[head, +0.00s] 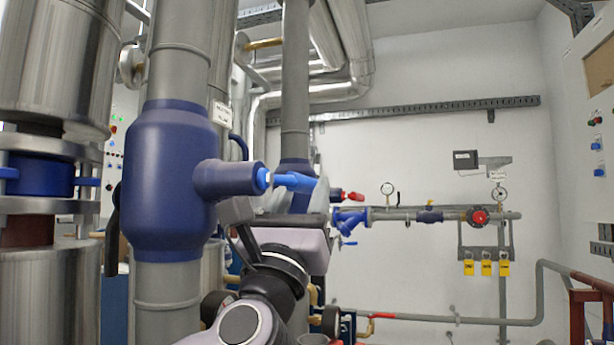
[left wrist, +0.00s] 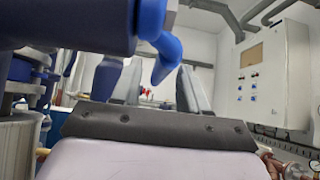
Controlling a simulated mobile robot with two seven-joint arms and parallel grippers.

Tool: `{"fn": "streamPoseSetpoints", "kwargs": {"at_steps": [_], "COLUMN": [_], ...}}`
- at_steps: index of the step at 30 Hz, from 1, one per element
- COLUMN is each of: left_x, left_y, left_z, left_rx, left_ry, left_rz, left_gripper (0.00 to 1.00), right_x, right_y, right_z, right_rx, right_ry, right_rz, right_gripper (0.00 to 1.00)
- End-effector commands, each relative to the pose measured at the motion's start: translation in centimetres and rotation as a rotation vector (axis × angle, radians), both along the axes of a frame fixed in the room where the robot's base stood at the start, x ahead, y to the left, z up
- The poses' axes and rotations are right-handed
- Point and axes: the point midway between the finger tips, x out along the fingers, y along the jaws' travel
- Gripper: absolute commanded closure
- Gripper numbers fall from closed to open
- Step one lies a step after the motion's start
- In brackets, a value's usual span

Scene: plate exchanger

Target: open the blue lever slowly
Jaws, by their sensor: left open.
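The bright blue lever (head: 293,181) sticks out to the right from the end of a dark blue valve stem (head: 232,178). The stem comes from a large dark blue valve body (head: 168,180) on a grey vertical pipe. My left gripper (head: 298,188) is at the lever from below, its fingers pointing up. In the left wrist view the lever (left wrist: 165,52) bends down toward the gap between the two grey fingers (left wrist: 160,82). The fingers are apart and not closed on it; whether one touches it I cannot tell. My right gripper is not in view.
A second grey pipe (head: 295,95) stands close behind the gripper. Thin piping with a red-handled valve (head: 478,217) and yellow tags (head: 486,267) runs along the back wall. A white control cabinet (head: 585,130) stands at right. Large metal cylinders (head: 55,60) stand at left.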

Motion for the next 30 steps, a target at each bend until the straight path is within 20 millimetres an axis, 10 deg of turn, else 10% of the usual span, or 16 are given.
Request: {"fn": "streamPoseSetpoints", "kwargs": {"at_steps": [18, 22, 30], "left_x": [1.8, 1.8, 1.8], "left_y": [-0.6, -0.6, -0.6], "left_z": [1.9, 1.9, 1.8], "left_rx": [0.001, 0.0, -0.007], "left_ry": [0.0, 0.0, -0.014], "left_rz": [-0.002, -0.001, -0.002], "left_gripper": [0.56, 0.99, 1.0], "right_x": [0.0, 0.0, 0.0], "right_y": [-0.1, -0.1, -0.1], "right_z": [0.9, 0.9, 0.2], "right_rx": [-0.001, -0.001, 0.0], "right_ry": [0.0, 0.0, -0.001], "right_rz": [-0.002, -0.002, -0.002], "right_gripper": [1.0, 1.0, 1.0]}}
